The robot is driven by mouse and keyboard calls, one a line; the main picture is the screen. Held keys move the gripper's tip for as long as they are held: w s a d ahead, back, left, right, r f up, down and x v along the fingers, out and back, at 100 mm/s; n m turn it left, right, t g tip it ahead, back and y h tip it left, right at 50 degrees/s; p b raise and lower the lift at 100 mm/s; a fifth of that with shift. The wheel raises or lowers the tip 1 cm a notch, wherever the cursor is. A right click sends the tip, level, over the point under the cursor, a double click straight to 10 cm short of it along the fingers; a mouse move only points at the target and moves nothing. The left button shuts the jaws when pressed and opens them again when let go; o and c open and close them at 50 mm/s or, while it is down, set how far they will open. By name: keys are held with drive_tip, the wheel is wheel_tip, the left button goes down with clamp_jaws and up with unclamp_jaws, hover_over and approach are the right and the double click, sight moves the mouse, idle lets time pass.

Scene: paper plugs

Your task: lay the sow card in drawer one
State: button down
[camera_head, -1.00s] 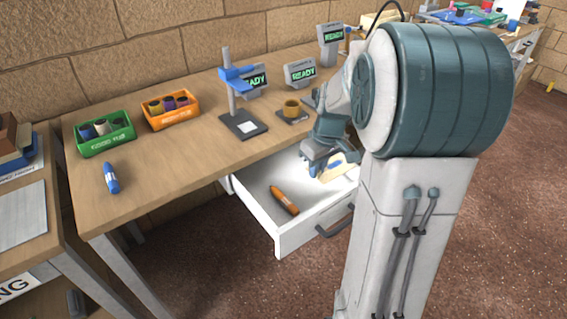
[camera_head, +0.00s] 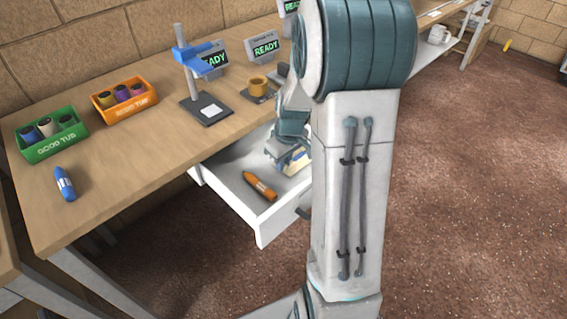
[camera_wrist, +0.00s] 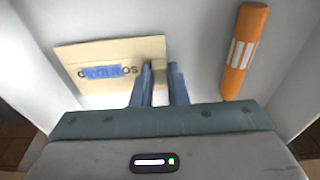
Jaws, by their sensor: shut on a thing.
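A cream card (camera_wrist: 105,65) with printed letters partly covered by a blue patch is in the wrist view. Its full wording is not readable. My gripper (camera_wrist: 162,70) is shut on the card's right edge. In the head view, my gripper (camera_head: 288,150) and the card (camera_head: 298,161) are inside the open white drawer (camera_head: 228,197), and my arm partly hides them. I cannot tell whether the card touches the drawer floor. No drawer number is readable.
An orange crayon (camera_head: 260,186) lies in the drawer beside the card; it also shows in the wrist view (camera_wrist: 243,52). On the bench (camera_head: 130,155) are a green tub (camera_head: 52,138), an orange tub (camera_head: 124,100), a blue crayon (camera_head: 65,183) and a blue-armed stand (camera_head: 203,80).

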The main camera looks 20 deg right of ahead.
drive_tip(key=shift+f, duration=0.2)
drive_tip(key=shift+f, duration=0.15)
drive_tip(key=c, duration=1.4)
unclamp_jaws()
drive_tip(key=shift+c, duration=0.2)
wheel_tip(320, 180, up, 12)
drive_tip(key=s+p, duration=0.2)
drive_tip(key=s+a+r+m, duration=0.1)
drive_tip(key=s+a+m, duration=0.1)
drive_tip(key=s+a, duration=0.3)
drive_tip(key=s+a+r+m, duration=0.1)
drive_tip(key=s+a, duration=0.4)
drive_tip(key=s, duration=0.5)
drive_tip(key=shift+s+r+m+h, duration=0.15)
drive_tip(key=shift+s+m+h, duration=0.2)
drive_tip(key=shift+m, duration=0.25)
